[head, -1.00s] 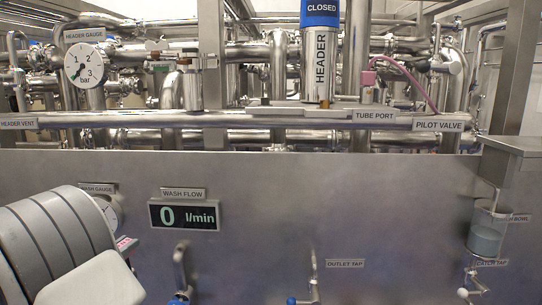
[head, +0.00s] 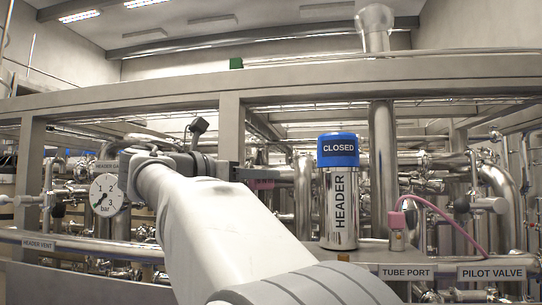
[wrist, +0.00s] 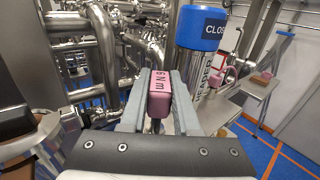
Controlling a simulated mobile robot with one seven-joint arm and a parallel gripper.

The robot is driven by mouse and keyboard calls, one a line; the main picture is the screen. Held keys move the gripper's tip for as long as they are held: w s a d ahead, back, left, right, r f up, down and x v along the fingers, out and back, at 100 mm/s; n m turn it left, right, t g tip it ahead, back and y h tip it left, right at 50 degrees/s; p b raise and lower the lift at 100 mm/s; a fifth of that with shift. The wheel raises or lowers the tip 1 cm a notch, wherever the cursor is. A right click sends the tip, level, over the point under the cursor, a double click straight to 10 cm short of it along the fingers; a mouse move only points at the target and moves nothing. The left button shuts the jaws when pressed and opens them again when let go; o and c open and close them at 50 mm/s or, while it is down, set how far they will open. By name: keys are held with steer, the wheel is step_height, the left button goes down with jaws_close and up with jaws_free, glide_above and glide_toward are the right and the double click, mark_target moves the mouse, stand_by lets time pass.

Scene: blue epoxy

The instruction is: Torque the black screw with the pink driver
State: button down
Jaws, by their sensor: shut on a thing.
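My gripper (wrist: 158,95) is shut on the pink driver (wrist: 158,97), a pink block with dark lettering that seems to end in "N m". Its shank runs down between the fingers and its tip is hidden. In the head view, my gripper (head: 264,175) is raised left of the HEADER cylinder, with a little of the pink driver (head: 264,184) showing. I cannot make out the black screw in either view.
The steel HEADER cylinder (head: 340,205) with its blue CLOSED cap (head: 338,149) stands close right of my gripper. A header gauge (head: 106,195) is at left. The pink-hosed tube port (head: 397,220) is at right. Steel pipes crowd behind.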

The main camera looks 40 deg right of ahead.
steer(key=s+d+r, duration=0.1)
steer(key=s+r, duration=0.1)
steer(key=r, duration=0.1)
steer(key=shift+s+d+r, duration=0.1)
steer(key=shift+s+d, duration=0.3)
step_height(320, 180, down, 6)
steer(key=b, duration=0.3)
steer(key=shift+r, duration=0.15)
steer(key=shift+p, duration=0.4)
stand_by(1.2)
steer(key=shift+f+b, duration=0.9)
steer(key=shift+f, duration=0.65)
steer(key=c, duration=0.6)
jaws_free()
